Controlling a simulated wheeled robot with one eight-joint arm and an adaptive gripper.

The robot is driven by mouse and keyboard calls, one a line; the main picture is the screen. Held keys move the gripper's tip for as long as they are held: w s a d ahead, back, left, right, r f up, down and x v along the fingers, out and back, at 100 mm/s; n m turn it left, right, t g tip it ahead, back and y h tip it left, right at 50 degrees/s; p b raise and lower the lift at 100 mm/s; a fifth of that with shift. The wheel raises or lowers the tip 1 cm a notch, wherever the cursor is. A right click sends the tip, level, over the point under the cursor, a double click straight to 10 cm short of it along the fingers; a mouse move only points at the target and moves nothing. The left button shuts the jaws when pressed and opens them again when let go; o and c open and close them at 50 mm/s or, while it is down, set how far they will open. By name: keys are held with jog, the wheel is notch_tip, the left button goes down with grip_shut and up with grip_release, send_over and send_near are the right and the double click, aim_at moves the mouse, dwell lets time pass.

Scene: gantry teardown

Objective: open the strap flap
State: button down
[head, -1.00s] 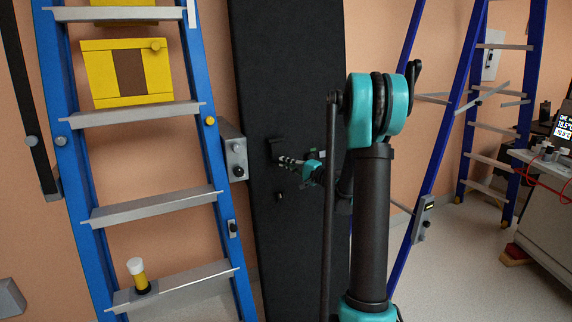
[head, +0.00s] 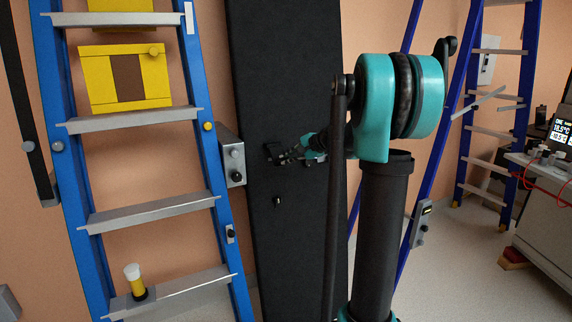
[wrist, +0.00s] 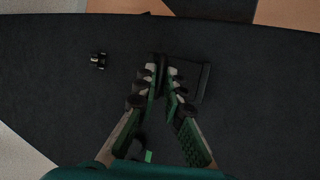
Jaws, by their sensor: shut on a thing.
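A tall dark panel (head: 285,90) stands between the ladder and my arm. A small black flap (head: 271,149) sits on its face. In the wrist view the flap is a dark, squarish plate (wrist: 197,82) just right of the fingertips. My gripper (head: 287,155) reaches the flap from the right. In the wrist view my gripper (wrist: 162,64) has its fingers closed on a thin dark part at the flap's left edge. The fingers hide part of it, and how far the flap stands open is too dark to tell.
A small black fitting (head: 277,201) is on the panel below the flap. A blue ladder (head: 200,130) with a grey box (head: 231,155) stands close left of the panel. Another blue ladder (head: 520,120) and a bench (head: 548,190) are at the right.

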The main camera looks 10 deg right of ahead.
jog(key=shift+w+a+r+m+g+h, duration=0.1)
jog(key=shift+w+r+m+g+h, duration=0.35)
jog(key=shift+r+g, duration=0.8)
jog(key=shift+w+a+r+m+g+h, duration=0.1)
jog(key=shift+r+m+g+h, duration=0.35)
jog(key=shift+r+g, duration=0.8)
jog(key=shift+w+a+r+m+g+h, duration=0.1)
jog(key=shift+w+r+m+g+h, duration=0.15)
jog(key=shift+r+g+h, duration=0.95)
jog(key=shift+w+f+g+y, duration=0.1)
jog(key=shift+f+g+y, duration=0.05)
jog(key=shift+g+y, duration=0.25)
jog(key=c, duration=1.6)
grip_release()
jog(key=v, duration=1.2)
jog(key=shift+f, duration=0.1)
